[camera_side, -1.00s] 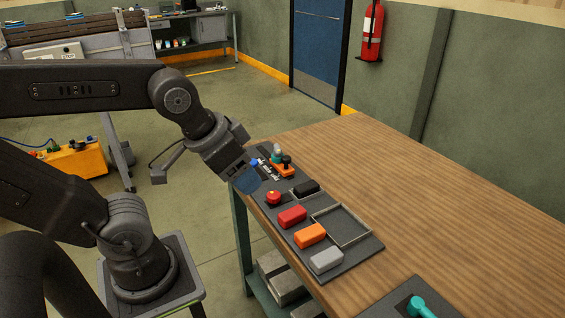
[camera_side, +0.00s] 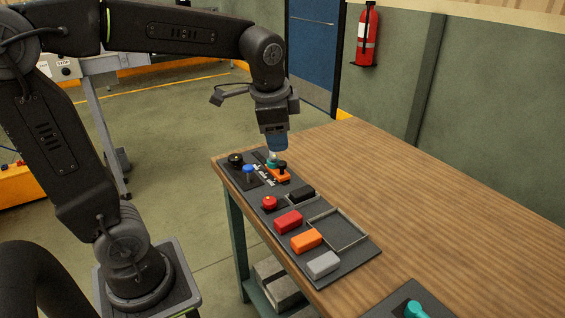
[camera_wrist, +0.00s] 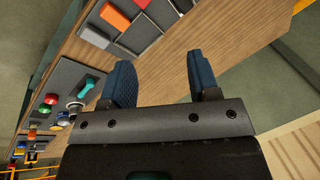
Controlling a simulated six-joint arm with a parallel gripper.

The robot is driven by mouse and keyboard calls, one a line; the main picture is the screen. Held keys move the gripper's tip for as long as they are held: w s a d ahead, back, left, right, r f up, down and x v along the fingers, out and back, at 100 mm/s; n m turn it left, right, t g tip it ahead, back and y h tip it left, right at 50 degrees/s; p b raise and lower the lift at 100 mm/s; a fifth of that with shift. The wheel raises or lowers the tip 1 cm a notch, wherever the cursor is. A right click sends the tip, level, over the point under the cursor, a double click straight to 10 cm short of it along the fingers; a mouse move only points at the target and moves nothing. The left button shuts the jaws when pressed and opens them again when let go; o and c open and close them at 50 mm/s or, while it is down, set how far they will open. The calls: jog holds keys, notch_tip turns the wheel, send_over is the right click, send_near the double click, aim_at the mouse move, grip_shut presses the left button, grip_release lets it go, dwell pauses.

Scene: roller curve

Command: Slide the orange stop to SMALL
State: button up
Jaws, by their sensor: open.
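The orange stop (camera_side: 281,175), with a black knob on top, sits on the dark panel (camera_side: 260,182) at the far end of the table in the side view. White lettering lies beside it, too small to read. A teal-topped part (camera_side: 272,161) stands just behind it. My gripper (camera_side: 276,148) points down, just above the teal-topped part and close to the stop. In the wrist view my gripper (camera_wrist: 162,85) is open and empty, its two blue fingers apart.
A black knob (camera_side: 235,159) and a blue-topped post (camera_side: 248,170) stand on the panel. A red button (camera_side: 269,203) and black, red, orange and grey blocks (camera_side: 323,264) lie nearer, beside an empty tray (camera_side: 364,236).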

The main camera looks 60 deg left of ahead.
jog(key=w+a+f+m+g+y, duration=0.1)
jog(key=w+a+f+m+g, duration=0.2)
jog(key=w+a, duration=0.5)
jog(key=m+g+y, duration=0.1)
jog(key=m, duration=0.4)
send_near(282, 162)
jog(key=shift+g, duration=0.3)
jog(key=x, duration=0.9)
jog(key=shift+w+d+f, duration=0.1)
jog(key=shift+w+f, duration=0.05)
jog(key=shift+f, duration=0.1)
grip_shut()
